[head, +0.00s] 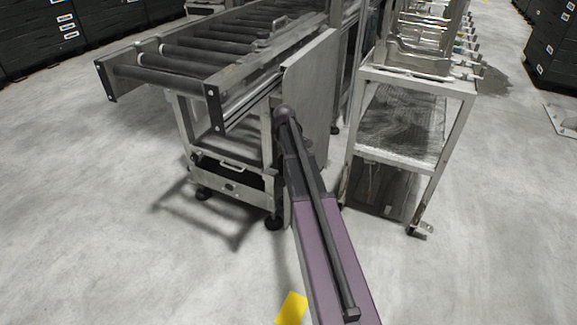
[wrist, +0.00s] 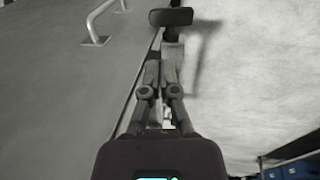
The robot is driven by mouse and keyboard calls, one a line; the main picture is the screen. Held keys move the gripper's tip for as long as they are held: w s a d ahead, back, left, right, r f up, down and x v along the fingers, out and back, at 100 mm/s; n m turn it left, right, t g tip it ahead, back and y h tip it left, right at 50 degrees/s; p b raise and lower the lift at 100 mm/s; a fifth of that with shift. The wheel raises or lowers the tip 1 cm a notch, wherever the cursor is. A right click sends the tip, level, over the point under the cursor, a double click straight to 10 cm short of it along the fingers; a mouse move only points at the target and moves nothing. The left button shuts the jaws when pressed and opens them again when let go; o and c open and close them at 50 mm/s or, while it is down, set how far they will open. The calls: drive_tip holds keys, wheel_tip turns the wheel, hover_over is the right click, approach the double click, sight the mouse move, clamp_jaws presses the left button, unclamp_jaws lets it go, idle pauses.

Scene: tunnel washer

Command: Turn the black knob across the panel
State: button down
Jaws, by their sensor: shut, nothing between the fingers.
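In the wrist view, a black rounded bar (wrist: 170,17), which looks like the black knob, lies just beyond my fingertips. It sits crosswise in the picture, by the edge of a grey panel (wrist: 60,90). My gripper (wrist: 162,62) is shut and empty, pointing towards the bar. I cannot tell whether the fingertips touch it. In the head view, my purple and black arm reaches towards the upright grey side panel (head: 310,95) of the roller conveyor. My gripper and the knob cannot be made out there.
A metal handle (wrist: 97,22) stands out from the grey panel, left of my gripper. The roller conveyor (head: 158,85) is at the left in the head view. A metal cart (head: 455,85) stands close on the right. Open floor (head: 480,250) lies in front.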

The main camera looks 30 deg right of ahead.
drive_tip(key=s+d+f+t+y+b, duration=0.2)
drive_tip(key=s+d+t+y+b, duration=0.2)
drive_tip(key=s+t+y+b, duration=0.1)
drive_tip(key=shift+s+d+n+t+b, duration=0.3)
drive_tip(key=shift+n+t+b, duration=0.1)
drive_tip(key=shift+t+b, duration=0.55)
drive_tip(key=shift+w+f, duration=0.1)
drive_tip(key=shift+w, duration=0.05)
drive_tip(key=b, duration=0.7)
hover_over(283, 178)
drive_tip(key=s+d, duration=0.1)
drive_tip(key=d, duration=0.1)
wheel_tip(283, 178, down, 7)
drive_tip(key=shift+w+d+f+b, duration=0.1)
drive_tip(key=shift+d+f+b, duration=0.1)
drive_tip(key=shift+f+b, duration=0.75)
drive_tip(key=shift+w+d+f+b, duration=0.1)
drive_tip(key=shift+d+f+b, duration=0.1)
drive_tip(key=shift+f+b, duration=0.7)
drive_tip(key=shift+a, duration=0.1)
